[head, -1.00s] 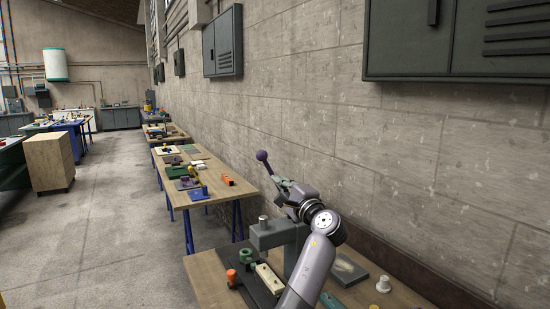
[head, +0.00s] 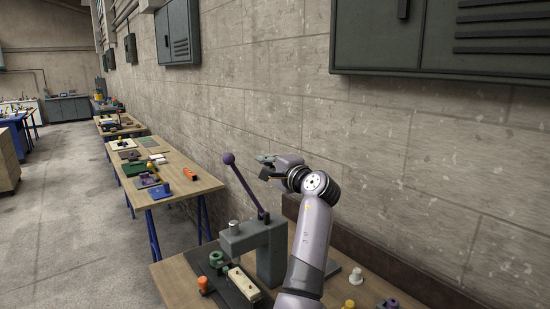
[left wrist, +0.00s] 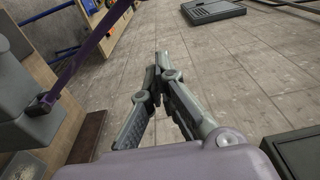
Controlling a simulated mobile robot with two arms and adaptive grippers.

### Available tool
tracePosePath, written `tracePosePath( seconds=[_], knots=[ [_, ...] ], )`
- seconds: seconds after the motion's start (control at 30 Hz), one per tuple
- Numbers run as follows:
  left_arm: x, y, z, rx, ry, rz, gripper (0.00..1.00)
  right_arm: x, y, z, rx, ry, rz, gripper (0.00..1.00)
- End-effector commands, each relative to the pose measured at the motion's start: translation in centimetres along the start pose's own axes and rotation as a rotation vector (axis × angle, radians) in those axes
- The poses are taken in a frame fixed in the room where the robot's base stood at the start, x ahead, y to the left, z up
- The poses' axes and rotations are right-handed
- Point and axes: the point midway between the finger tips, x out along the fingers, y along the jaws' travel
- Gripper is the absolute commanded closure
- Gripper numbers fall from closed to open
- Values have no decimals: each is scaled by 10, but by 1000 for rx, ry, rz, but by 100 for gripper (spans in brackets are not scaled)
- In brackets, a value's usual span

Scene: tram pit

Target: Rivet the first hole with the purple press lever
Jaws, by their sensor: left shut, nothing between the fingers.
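The purple press lever (head: 245,187) with its round knob (head: 229,158) rises from the grey press (head: 268,250), leaning up and to the left. Its shaft also crosses the left side of the left wrist view (left wrist: 88,58). A pale bar (head: 243,282) lies at the foot of the press; its holes are too small to make out clearly. My left gripper (head: 264,162) is in the air right of the knob, above the press. In the left wrist view its fingers (left wrist: 158,66) are closed together, empty and apart from the lever. My right gripper is out of view.
A green ring (head: 216,258) and an orange piece (head: 204,285) are left of the bar. A white knob (head: 356,276) and a purple part (head: 388,303) are at the right. The wall (head: 390,150) stands close behind the bench. A second table (head: 165,185) stands farther off.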

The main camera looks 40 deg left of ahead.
Motion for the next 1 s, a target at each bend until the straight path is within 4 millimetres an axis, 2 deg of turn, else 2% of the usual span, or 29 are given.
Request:
tracePosePath(
  seconds=[0.07, 0.2, 0.33, 0.43, 0.77, 1.0],
  knots=[
    [17, -5, 1, 3, -2, 2, 100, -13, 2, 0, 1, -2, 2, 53],
    [18, -4, 24, -1, -1, 1, 100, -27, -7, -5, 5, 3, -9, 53],
    [21, -2, 34, -1, 1, 2, 100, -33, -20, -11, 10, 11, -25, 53],
    [22, 0, 38, -1, 1, 0, 100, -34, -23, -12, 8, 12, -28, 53],
    [22, 1, 39, -1, 1, 0, 100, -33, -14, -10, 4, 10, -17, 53],
    [22, 7, 44, -71, 0, -5, 100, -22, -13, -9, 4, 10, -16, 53]
  ],
)
